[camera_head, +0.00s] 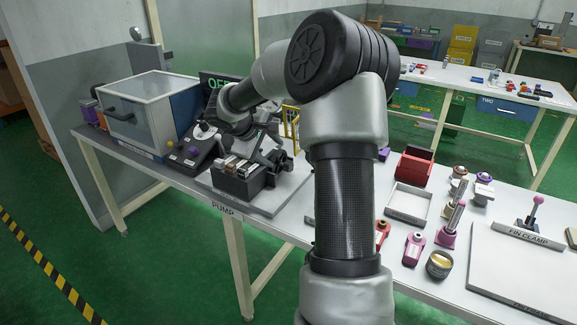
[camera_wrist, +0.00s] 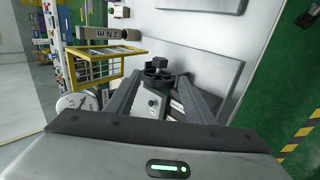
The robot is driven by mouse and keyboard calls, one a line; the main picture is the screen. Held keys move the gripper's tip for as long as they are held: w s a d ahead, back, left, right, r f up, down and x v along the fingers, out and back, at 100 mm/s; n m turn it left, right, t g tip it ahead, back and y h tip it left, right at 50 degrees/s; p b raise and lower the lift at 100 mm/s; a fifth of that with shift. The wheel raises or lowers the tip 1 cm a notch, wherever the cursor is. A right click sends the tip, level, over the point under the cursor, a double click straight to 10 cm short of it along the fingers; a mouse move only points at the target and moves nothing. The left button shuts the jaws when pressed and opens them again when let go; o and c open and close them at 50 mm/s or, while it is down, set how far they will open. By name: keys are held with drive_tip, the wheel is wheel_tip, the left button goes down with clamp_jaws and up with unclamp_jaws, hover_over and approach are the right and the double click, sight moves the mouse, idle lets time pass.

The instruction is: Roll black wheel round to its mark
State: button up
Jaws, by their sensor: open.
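The black wheel (camera_wrist: 157,79) shows in the wrist view on top of a pale grey body (camera_wrist: 150,104), just beyond my fingertips. I cannot make out a mark for it. My gripper (camera_wrist: 160,88) is open, with one dark finger on each side of the pale body and nothing held between them. Whether a finger touches the wheel I cannot tell. In the head view, my gripper (camera_head: 262,152) is low over the pump end of the table, and my arm and hand hide the wheel there.
A black block with several pale slots (camera_head: 240,178) stands close in front of my gripper. A dark control box (camera_head: 193,150) and a clear-lidded case (camera_head: 150,105) stand to the left. Trays and small parts lie to the right.

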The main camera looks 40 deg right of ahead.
sight(288, 165)
drive_tip(key=b+x, duration=0.1)
drive_tip(key=x, duration=1.3)
drive_tip(key=shift+b, duration=0.3)
drive_tip(key=c, duration=1)
drive_tip(key=shift+a+f, duration=0.1)
drive_tip(key=shift+c, duration=0.2)
